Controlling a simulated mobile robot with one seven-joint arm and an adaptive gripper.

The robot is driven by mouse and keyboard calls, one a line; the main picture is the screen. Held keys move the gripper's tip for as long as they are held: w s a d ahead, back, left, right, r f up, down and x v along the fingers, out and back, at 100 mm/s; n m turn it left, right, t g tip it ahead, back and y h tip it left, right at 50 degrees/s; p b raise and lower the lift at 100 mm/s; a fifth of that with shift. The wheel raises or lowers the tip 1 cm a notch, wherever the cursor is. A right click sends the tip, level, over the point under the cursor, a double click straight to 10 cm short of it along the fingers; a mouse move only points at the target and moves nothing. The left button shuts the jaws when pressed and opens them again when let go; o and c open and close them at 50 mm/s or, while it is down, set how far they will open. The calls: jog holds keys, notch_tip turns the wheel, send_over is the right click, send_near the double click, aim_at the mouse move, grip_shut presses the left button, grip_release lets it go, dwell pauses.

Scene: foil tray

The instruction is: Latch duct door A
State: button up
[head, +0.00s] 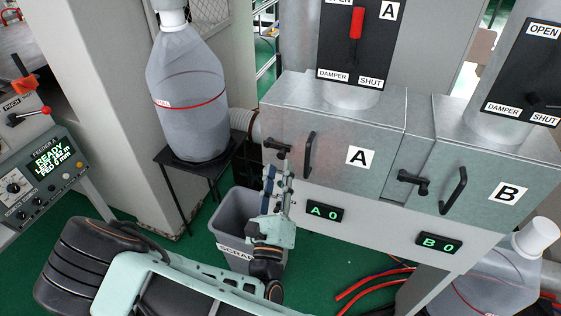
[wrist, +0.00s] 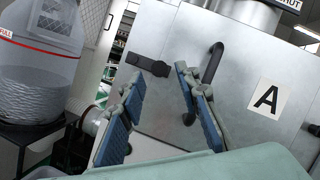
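Duct door A (head: 335,185) is a grey metal panel with a white "A" label, and it looks flush with its housing. It also fills the right of the wrist view (wrist: 240,70). Its black latch (head: 279,147) sits at the door's left edge, lying roughly level, and shows in the wrist view (wrist: 148,65); I cannot tell whether it is engaged. The black door handle (head: 309,150) is just right of it, partly behind a finger in the wrist view (wrist: 215,62). My gripper (wrist: 159,76) is open and empty, with blue pads apart. In the head view my gripper (head: 284,172) is just below the latch.
Door B (head: 480,190) with its own latch and handle is to the right. A damper panel with a red lever (head: 356,25) is above door A. A grey scrap bin (head: 232,220) stands below my gripper. A large bottle (head: 188,100) on a black stand is at left.

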jog(key=d+v, duration=0.1)
jog(key=v, duration=0.7)
jog(key=shift+a, duration=0.5)
